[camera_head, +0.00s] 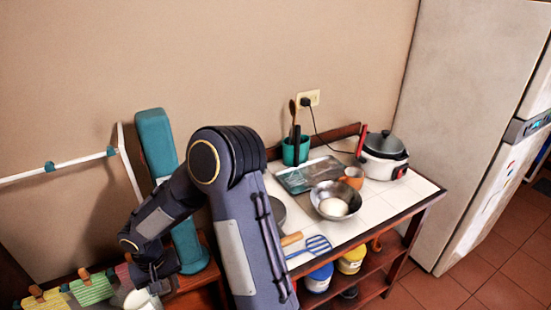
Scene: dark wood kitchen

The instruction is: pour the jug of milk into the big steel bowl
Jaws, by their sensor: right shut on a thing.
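The big steel bowl (322,193) stands on the white tiled table top, with something white lying inside it. My right arm rises from the bottom middle and bends down to the left. My right gripper (158,277) is low at the left, well away from the bowl, beside a teal upright thing. It is shut on a white thing (140,299) at the bottom edge, mostly hidden, which may be the milk jug; I cannot tell for sure. No other jug shows. My left gripper is not in view.
On the tiled table (383,211) stand a tray (310,174), an orange cup (352,177), a lidded cooker (383,158), a teal utensil holder (295,151) and a blue slotted spatula (312,246). A grey round vessel (278,209) is partly behind my arm. Cloths (90,289) hang at lower left.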

